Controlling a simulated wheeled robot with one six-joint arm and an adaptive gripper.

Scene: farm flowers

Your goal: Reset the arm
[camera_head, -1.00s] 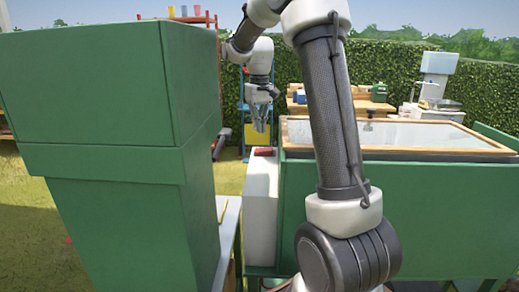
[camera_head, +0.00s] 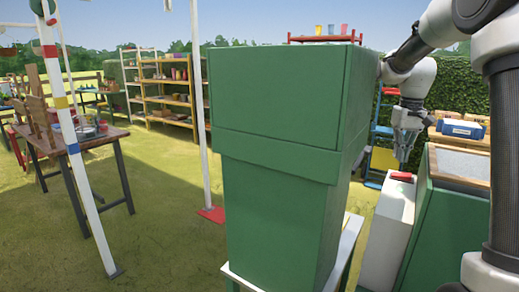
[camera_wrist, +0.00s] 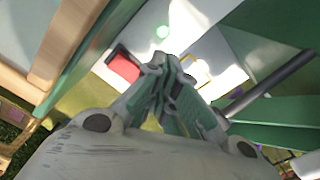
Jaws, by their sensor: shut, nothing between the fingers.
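My gripper (camera_head: 405,150) hangs down from my arm at the right of the head view, just right of a tall green cabinet. Its fingers are together and hold nothing. In the wrist view my gripper (camera_wrist: 172,85) shows in the middle with its fingertips meeting. A white box (camera_head: 388,232) with a red piece (camera_head: 402,176) on top stands below the gripper. The red piece also shows in the wrist view (camera_wrist: 124,67), left of the fingertips and apart from them.
The tall green cabinet (camera_head: 275,150) stands close to my arm's left. A green bin (camera_head: 445,235) with a wooden-edged top is at the right. A wooden table (camera_head: 85,140), a white pole (camera_head: 72,140) and shelves (camera_head: 168,90) stand left. Grass between them is open.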

